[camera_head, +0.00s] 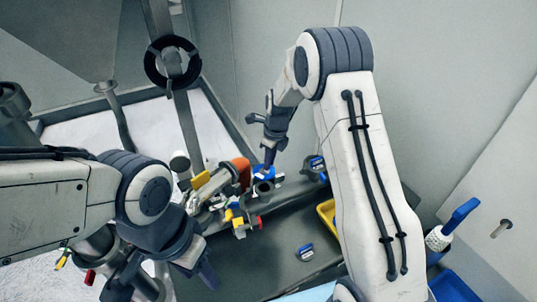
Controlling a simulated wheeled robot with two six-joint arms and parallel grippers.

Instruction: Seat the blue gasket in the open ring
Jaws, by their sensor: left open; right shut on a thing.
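The blue gasket (261,173) is a small bright blue ring at the tips of my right gripper (269,160). My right gripper points down and is shut on it. The gasket is at or just above a small metal ring-shaped fitting (264,187), which looks like the open ring. The gripper and gasket partly cover it, and I cannot tell whether the two touch. My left gripper (172,286) is open and empty at the lower left, apart from the gasket and the fitting.
A metal pipe assembly (215,184) with yellow, red and orange parts lies left of the gasket. A blue-and-white item (305,252) lies on the dark bench, another (316,167) farther back. A yellow tray (327,218) is partly behind my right arm. A blue-handled brush (452,225) stands at right.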

